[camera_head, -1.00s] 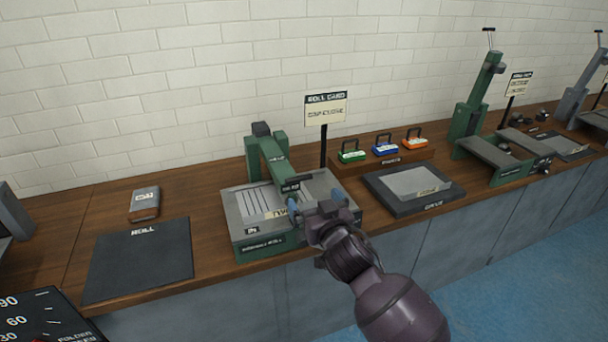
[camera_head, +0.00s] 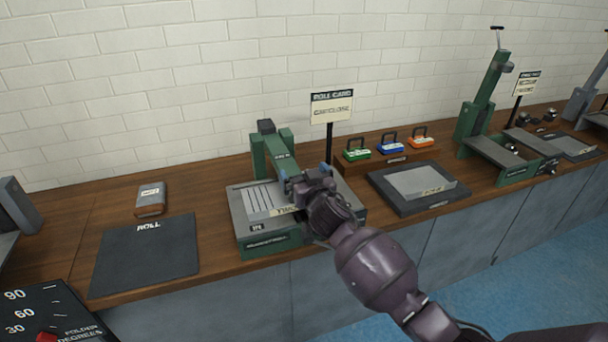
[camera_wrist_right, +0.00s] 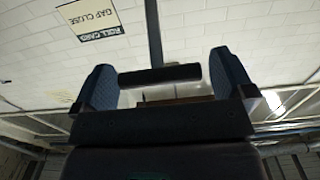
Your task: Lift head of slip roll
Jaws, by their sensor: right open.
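The slip roll (camera_head: 252,241) is a green machine with a grey bed on the wooden bench. Its green head (camera_head: 282,160) slopes from the rear posts down toward the front. My right gripper (camera_head: 309,173) is at the front end of the head and hides that end. In the right wrist view, its two blue finger pads (camera_wrist_right: 161,65) stand apart with a dark horizontal bar (camera_wrist_right: 160,76) between them, apparently the head's handle. My left gripper is out of view.
A roll card (camera_head: 332,107) on a post stands behind the slip roll. A black roll mat (camera_head: 145,262) and a small box (camera_head: 150,200) lie left. A dark tray (camera_head: 452,188) lies right, below coloured blocks (camera_head: 390,148). A second green machine (camera_head: 480,110) stands further right.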

